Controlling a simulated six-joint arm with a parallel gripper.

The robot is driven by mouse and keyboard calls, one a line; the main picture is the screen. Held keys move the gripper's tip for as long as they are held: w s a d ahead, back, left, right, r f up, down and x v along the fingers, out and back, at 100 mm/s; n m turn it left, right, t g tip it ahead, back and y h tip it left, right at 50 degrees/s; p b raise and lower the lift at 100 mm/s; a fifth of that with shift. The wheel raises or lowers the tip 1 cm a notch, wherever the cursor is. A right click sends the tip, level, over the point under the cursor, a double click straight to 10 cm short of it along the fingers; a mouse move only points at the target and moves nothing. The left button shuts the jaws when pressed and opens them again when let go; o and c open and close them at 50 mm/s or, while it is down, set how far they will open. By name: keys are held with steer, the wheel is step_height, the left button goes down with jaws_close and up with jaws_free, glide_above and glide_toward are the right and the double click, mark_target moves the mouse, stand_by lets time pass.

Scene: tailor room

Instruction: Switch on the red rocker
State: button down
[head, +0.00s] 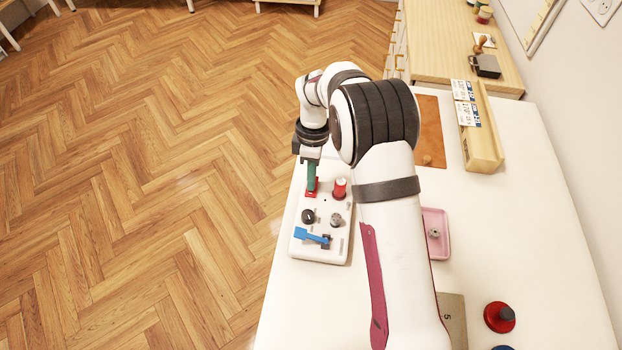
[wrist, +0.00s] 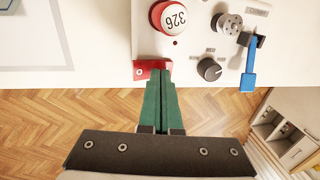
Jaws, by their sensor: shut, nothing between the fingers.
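The white control panel (head: 325,253) stands on the white table near its left edge, and it also shows at the top of the wrist view (wrist: 200,57). The red rocker (wrist: 148,67) is at the panel's edge in the wrist view, partly hidden by my fingertips. In the head view the red rocker (head: 316,186) shows around the green fingers. My gripper (head: 311,191) is shut and empty, its fingers pointing down at the rocker. In the wrist view the green fingertips (wrist: 159,76) overlap the rocker. I cannot tell whether they touch it or which way it is tilted.
The panel also has a black knob (head: 308,216), a metal knob (head: 337,219) and a blue lever (head: 311,236). A pink tray (head: 436,220) lies right of my arm. Open floor lies left.

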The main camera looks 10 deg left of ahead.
mark_target(310, 195)
step_height(310, 195, up, 14)
steer(key=s, duration=0.2)
steer(key=shift+s+f, duration=0.1)
stand_by(0.4)
